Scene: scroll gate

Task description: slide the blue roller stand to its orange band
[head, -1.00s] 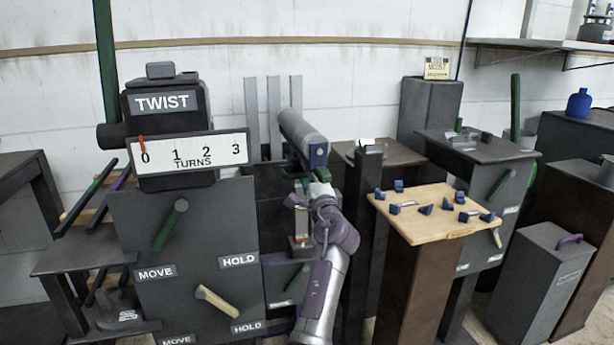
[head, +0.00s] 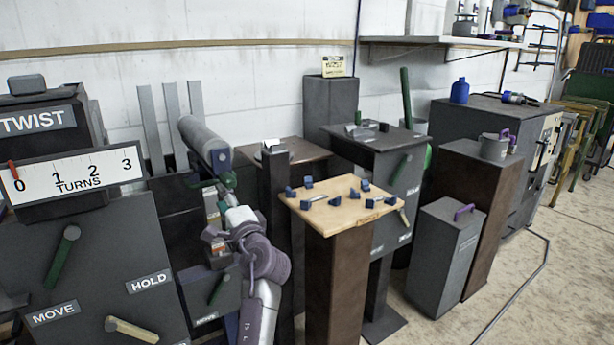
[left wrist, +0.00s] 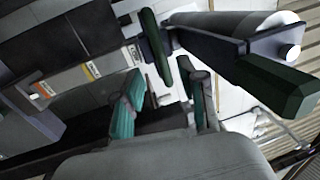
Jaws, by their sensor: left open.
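The roller stand carries a long grey roller (head: 203,138) with a dark blue end plate (head: 221,158). In the left wrist view the roller (left wrist: 235,20) is at the upper right, with a large dark green handle (left wrist: 285,88) in front. My left gripper (head: 226,183) is just below the roller's near end. In the left wrist view its two teal fingers (left wrist: 162,98) are apart, with nothing visible between the tips. A smaller green bar (left wrist: 155,45) lies beyond them. An orange-red mark (left wrist: 45,88) and a yellow-orange mark (left wrist: 90,69) show on pale strips at the left.
A TWIST panel (head: 85,265) stands to the left. A wooden-topped pedestal (head: 345,222) with several blue pieces is close to the right of my arm. A grey box (head: 445,255) stands farther right, with open floor (head: 560,290) beyond.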

